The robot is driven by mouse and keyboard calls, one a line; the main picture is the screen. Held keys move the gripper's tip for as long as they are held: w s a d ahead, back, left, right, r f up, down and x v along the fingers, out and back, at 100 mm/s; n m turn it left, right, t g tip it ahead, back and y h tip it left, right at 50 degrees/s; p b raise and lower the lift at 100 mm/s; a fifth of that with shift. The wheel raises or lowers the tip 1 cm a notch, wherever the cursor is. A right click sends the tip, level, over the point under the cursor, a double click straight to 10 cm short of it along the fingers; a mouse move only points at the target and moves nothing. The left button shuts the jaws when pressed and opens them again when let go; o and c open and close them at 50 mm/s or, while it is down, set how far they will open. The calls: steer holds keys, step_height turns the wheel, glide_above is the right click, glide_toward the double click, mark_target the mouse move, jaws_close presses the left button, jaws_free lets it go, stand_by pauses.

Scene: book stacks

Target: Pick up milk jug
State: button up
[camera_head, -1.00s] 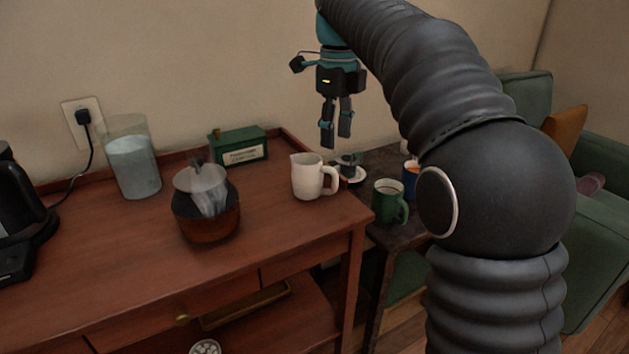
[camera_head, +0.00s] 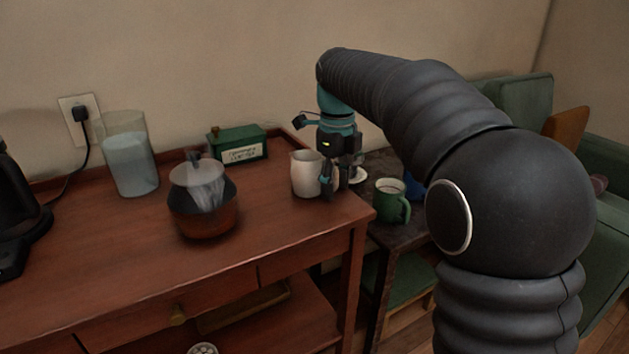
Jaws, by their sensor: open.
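The milk jug (camera_head: 304,174) is a small cream-white pitcher standing upright on the wooden cabinet top near its right end. My gripper (camera_head: 335,188) points down at the jug's right side, where the handle is. Its fingers are open and cover most of the handle. I cannot tell whether they touch it or stand on either side of it.
A brown pot (camera_head: 203,218) with a clear lid, a glass pitcher (camera_head: 131,155) and a green box (camera_head: 238,145) share the cabinet top (camera_head: 115,255). A green mug (camera_head: 391,202) stands on the lower dark side table to the right. The cabinet's front right is clear.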

steer(key=shift+f, duration=0.35)
steer(key=shift+c, duration=0.3)
jaws_close()
steer(key=shift+r, duration=0.25)
